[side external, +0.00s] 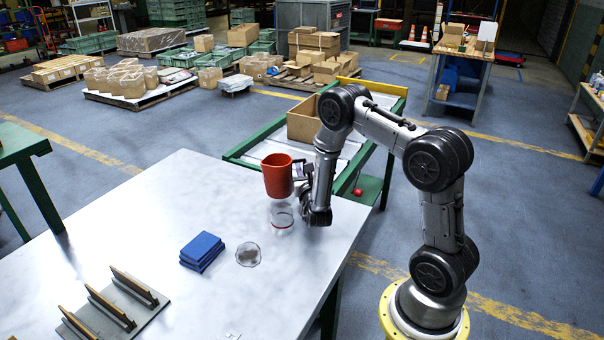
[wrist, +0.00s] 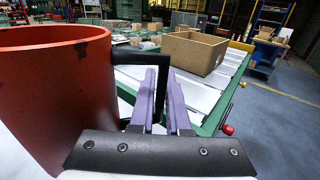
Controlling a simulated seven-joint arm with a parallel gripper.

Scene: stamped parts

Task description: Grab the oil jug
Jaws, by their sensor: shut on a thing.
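The oil jug (side external: 277,176) is an upright red-orange jug near the table's far edge in the side view. It fills the left of the wrist view (wrist: 50,100), with its black handle (wrist: 128,55) pointing towards my gripper. My gripper (side external: 299,181) is at the jug's right side, on the handle side. In the wrist view its purple fingers (wrist: 160,85) are shut on the handle, which partly hides behind them. I cannot tell whether the jug's base touches the table.
A clear glass jar (side external: 282,216) stands just in front of the jug. A green-framed conveyor with a cardboard box (side external: 303,122) lies behind.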

